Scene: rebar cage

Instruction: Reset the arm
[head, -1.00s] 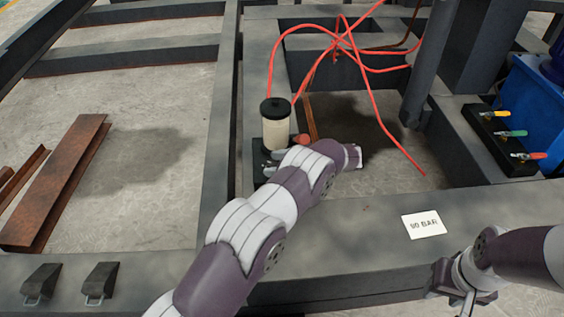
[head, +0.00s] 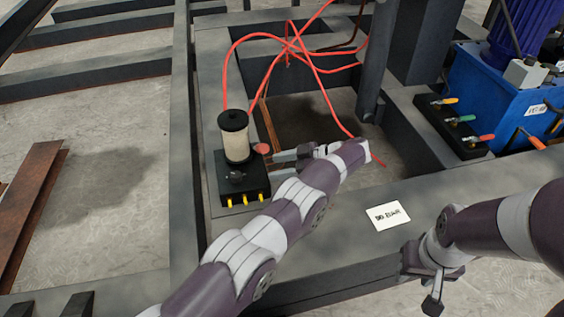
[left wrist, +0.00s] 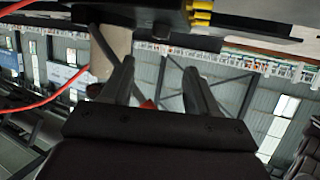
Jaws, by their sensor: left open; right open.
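My left arm reaches in from the bottom. Its gripper (head: 281,160) points left, just right of a black box (head: 240,185) with yellow fittings and a clear jar (head: 234,140) with a black lid. In the left wrist view the left gripper's two fingers (left wrist: 158,78) stand apart with nothing held between them. The box's underside (left wrist: 130,14) shows above them, with yellow fittings (left wrist: 200,12). My right gripper (head: 433,290) hangs at the lower right beyond the front beam, small in view, its jaws apart and nothing seen in them.
Red hoses (head: 300,52) loop above the frame opening. A white label (head: 388,215) lies on the front beam (head: 350,235). A blue unit (head: 500,95) and a valve block (head: 465,130) with coloured handles stand at right. Rusty steel (head: 35,205) lies on the floor at left.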

